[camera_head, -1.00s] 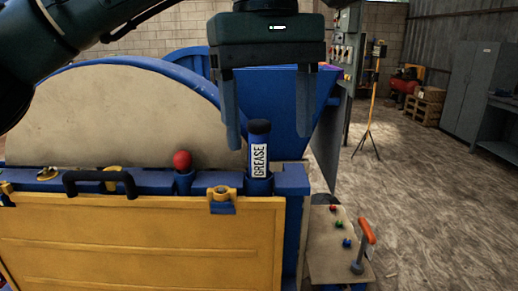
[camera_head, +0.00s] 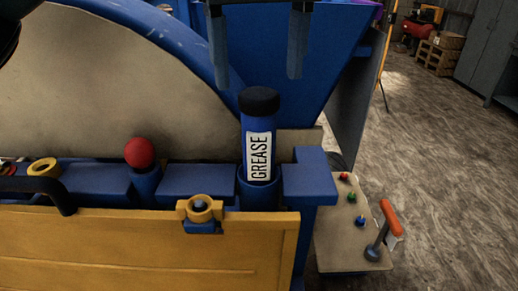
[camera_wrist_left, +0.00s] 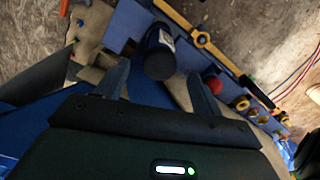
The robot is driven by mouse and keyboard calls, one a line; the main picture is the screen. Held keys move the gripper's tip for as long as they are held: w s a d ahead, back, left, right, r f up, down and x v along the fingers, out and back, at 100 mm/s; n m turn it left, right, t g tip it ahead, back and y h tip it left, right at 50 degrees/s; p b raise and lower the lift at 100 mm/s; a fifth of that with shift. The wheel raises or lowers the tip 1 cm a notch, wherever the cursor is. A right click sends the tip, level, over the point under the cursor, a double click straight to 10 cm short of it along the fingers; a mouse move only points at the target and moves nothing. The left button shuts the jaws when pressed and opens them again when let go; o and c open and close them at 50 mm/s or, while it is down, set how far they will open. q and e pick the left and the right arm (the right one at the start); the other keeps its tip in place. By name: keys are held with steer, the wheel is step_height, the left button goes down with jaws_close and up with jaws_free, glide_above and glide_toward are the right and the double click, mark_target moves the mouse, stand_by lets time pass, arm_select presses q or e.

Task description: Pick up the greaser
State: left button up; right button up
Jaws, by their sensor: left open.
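The greaser (camera_head: 259,140) is a blue tube with a black cap and a white label reading GREASE. It stands upright in a blue round holder (camera_head: 258,194) on the machine's ledge. My left gripper (camera_head: 256,75) shows only its two grey fingers at the top of the head view, apart and empty, above the cap in the picture. In the left wrist view the greaser (camera_wrist_left: 160,56) shows cap first, beyond and between the spread fingertips of my left gripper (camera_wrist_left: 162,75). Its lower part is partly hidden there. My right gripper is not in view.
A red ball knob (camera_head: 139,153) stands left of the greaser. A yellow latch (camera_head: 200,208) is on the yellow panel (camera_head: 150,245) below. A control panel (camera_head: 335,240) with buttons and an orange-handled lever (camera_head: 391,217) is at right. A blue hopper (camera_head: 300,110) stands behind.

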mark_target(259, 123)
arm_select(q)
step_height(259, 123, down, 8)
steer(key=shift+w+f, duration=0.15)
steer(key=shift+f, duration=0.1)
steer(key=shift+c, duration=0.5)
steer(key=shift+r, duration=0.1)
steer(key=c, duration=1.3)
